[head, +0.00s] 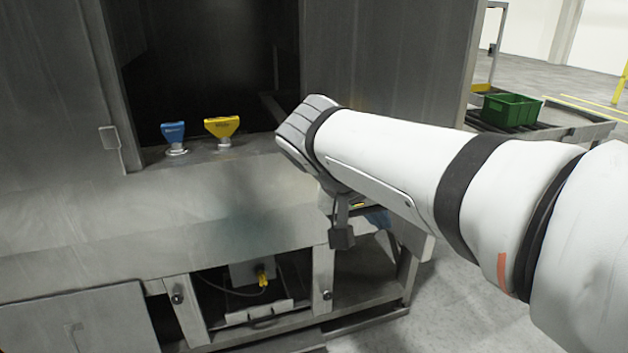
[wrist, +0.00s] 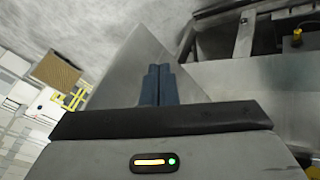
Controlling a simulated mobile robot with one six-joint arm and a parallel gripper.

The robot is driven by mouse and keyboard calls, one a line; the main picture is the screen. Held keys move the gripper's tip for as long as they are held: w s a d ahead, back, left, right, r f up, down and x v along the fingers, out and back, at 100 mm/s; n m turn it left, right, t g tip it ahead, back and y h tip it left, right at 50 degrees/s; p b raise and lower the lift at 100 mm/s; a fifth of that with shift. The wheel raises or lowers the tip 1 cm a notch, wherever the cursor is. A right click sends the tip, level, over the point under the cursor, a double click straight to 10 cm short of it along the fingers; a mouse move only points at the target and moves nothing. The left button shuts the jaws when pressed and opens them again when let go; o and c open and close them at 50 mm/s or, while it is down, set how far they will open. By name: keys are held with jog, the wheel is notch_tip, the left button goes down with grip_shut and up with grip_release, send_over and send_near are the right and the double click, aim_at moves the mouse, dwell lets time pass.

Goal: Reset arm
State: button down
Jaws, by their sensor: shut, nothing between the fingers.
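My arm reaches in from the right in the head view and crosses in front of the grey metal washer (head: 220,200). My gripper is mostly hidden behind the arm's end there; only a small blue part shows below it. In the wrist view my gripper (wrist: 159,70) shows two dark blue fingers side by side, shut with nothing between them. A grey metal panel (wrist: 130,62) of the machine lies beyond the fingertips.
A blue handle (head: 173,133) and a yellow handle (head: 221,127) stand on the ledge of the dark opening. An open lower bay holds a yellow connector (head: 262,278). A green crate (head: 511,109) sits on a conveyor (head: 560,132) at the right. Grey floor (head: 470,315) is clear below my arm.

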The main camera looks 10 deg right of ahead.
jog(key=s+a+r, duration=0.4)
jog(key=s+r, duration=0.1)
jog(key=r, duration=0.3)
notch_tip(320, 180, down, 23)
jog(key=s+n+y, duration=0.2)
jog(key=n+y, duration=0.1)
jog(key=y, duration=0.3)
jog(key=shift+s+f+n+y+b, duration=0.2)
jog(key=shift+s+n+y+b, duration=0.1)
jog(key=shift+s+n+b, duration=0.1)
